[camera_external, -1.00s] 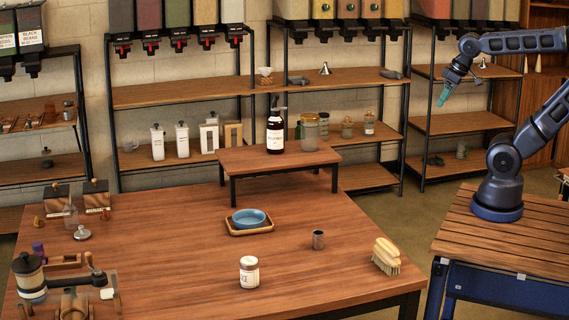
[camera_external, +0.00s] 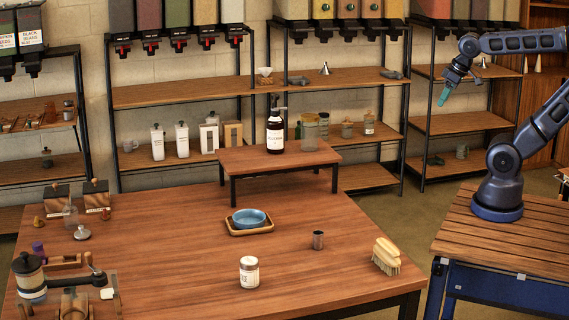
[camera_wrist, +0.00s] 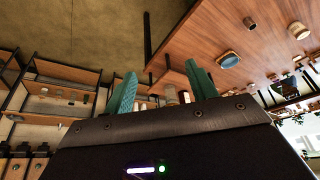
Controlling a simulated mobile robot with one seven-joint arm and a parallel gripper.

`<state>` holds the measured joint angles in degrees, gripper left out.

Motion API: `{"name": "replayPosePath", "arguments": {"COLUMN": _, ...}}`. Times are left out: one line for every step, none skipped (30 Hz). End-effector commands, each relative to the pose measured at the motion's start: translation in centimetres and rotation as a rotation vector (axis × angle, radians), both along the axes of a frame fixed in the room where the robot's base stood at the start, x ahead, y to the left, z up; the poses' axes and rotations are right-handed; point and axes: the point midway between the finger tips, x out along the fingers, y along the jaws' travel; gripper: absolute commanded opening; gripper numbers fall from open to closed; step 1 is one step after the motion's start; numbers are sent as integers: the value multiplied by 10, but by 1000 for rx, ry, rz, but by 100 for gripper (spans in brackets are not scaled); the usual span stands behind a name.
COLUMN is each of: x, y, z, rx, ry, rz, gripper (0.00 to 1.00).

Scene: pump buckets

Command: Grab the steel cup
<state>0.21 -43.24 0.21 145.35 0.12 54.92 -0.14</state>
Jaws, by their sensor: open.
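The steel cup (camera_external: 318,240) is a small grey metal cylinder standing upright on the large wooden table, between a white jar and a brush. In the wrist view the cup (camera_wrist: 250,23) shows near the top right, small and far off. My gripper (camera_external: 444,97) has teal fingers and hangs high in the air, behind and to the right of the table in the picture, well apart from the cup. In the wrist view my gripper (camera_wrist: 162,74) is open with nothing between its fingers.
The table (camera_external: 180,260) also holds a white labelled jar (camera_external: 249,273), a brush (camera_external: 386,257) and a blue bowl (camera_external: 249,218) on a tray. A raised shelf (camera_external: 255,160) with a pump bottle (camera_external: 275,132) stands at the back. The tabletop around the cup is clear.

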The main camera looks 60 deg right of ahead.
Motion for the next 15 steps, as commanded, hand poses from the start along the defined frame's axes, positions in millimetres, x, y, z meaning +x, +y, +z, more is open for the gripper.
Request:
{"name": "replayPosePath", "arguments": {"x": 0, "y": 0, "z": 0, "rx": 0, "ry": 0, "rz": 0, "gripper": 57}}
{"name": "replayPosePath", "arguments": {"x": 0, "y": 0, "z": 0, "rx": 0, "ry": 0, "rz": 0, "gripper": 57}}
{"name": "replayPosePath", "arguments": {"x": 0, "y": 0, "z": 0, "rx": 0, "ry": 0, "rz": 0, "gripper": 57}}
{"name": "replayPosePath", "arguments": {"x": 0, "y": 0, "z": 0, "rx": 0, "ry": 0, "rz": 0, "gripper": 57}}
{"name": "replayPosePath", "arguments": {"x": 0, "y": 0, "z": 0, "rx": 0, "ry": 0, "rz": 0, "gripper": 57}}
{"name": "replayPosePath", "arguments": {"x": 0, "y": 0, "z": 0, "rx": 0, "ry": 0, "rz": 0, "gripper": 57}}
{"name": "replayPosePath", "arguments": {"x": 0, "y": 0, "z": 0, "rx": 0, "ry": 0, "rz": 1, "gripper": 57}}
{"name": "replayPosePath", "arguments": {"x": 1, "y": 0, "z": 0, "rx": -1, "ry": 1, "rz": 3, "gripper": 57}}
{"name": "replayPosePath", "arguments": {"x": 2, "y": 1, "z": 0, "rx": -3, "ry": 2, "rz": 11, "gripper": 57}}
{"name": "replayPosePath", "arguments": {"x": 4, "y": 2, "z": 1, "rx": -7, "ry": 4, "rz": 19, "gripper": 57}}
{"name": "replayPosePath", "arguments": {"x": 7, "y": 3, "z": 1, "rx": -12, "ry": 7, "rz": 30, "gripper": 57}}
{"name": "replayPosePath", "arguments": {"x": 12, "y": 5, "z": 2, "rx": -20, "ry": 12, "rz": 51, "gripper": 57}}
{"name": "replayPosePath", "arguments": {"x": 16, "y": 6, "z": 2, "rx": -27, "ry": 17, "rz": 72, "gripper": 57}}
{"name": "replayPosePath", "arguments": {"x": 21, "y": 9, "z": 2, "rx": -36, "ry": 22, "rz": 95, "gripper": 57}}
{"name": "replayPosePath", "arguments": {"x": 29, "y": 12, "z": 3, "rx": -48, "ry": 30, "rz": 129, "gripper": 57}}
